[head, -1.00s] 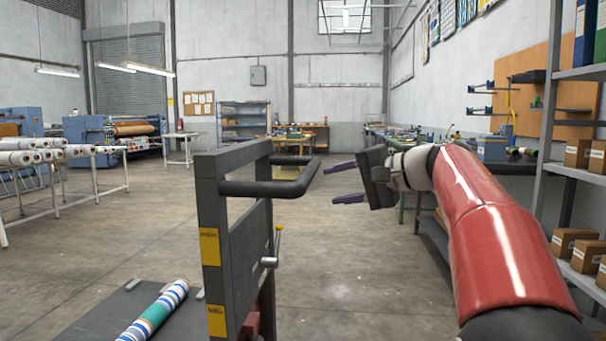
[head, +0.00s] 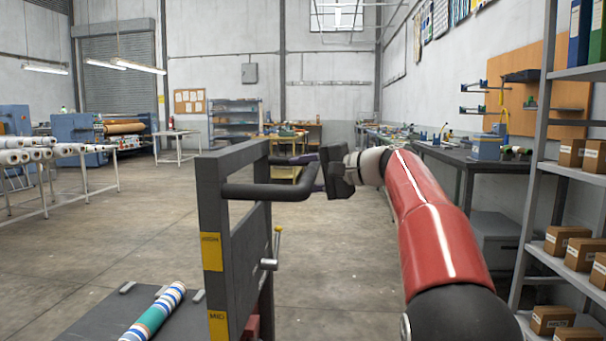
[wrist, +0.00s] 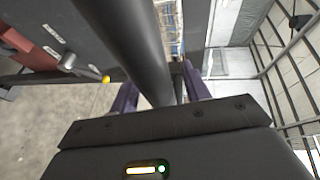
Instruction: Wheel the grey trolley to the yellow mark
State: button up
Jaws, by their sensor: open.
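The grey trolley (head: 222,190) stands close in front of me, with an upright dark frame, yellow labels and a black push handle (head: 265,191) jutting right. A striped roll (head: 155,312) lies on its flat deck (head: 95,318). A lever with a yellow knob (head: 278,229) sits on the frame and also shows in the wrist view (wrist: 105,79). My gripper (head: 308,168) is at the handle's right end, jaws open. In the wrist view the handle bar (wrist: 135,45) runs between its two purple fingers; I cannot tell whether they touch it. I make out no yellow floor mark.
Shelves with boxes (head: 572,244) stand close on the right, beside a workbench (head: 468,160). Tables with white rolls (head: 70,150) and a blue machine (head: 85,135) are on the left. A yellow table (head: 290,168) is at the back. The middle floor (head: 345,235) is clear.

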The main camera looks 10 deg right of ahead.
jog(key=shift+w+a, duration=0.15)
jog(key=shift+c, duration=0.5)
grip_shut()
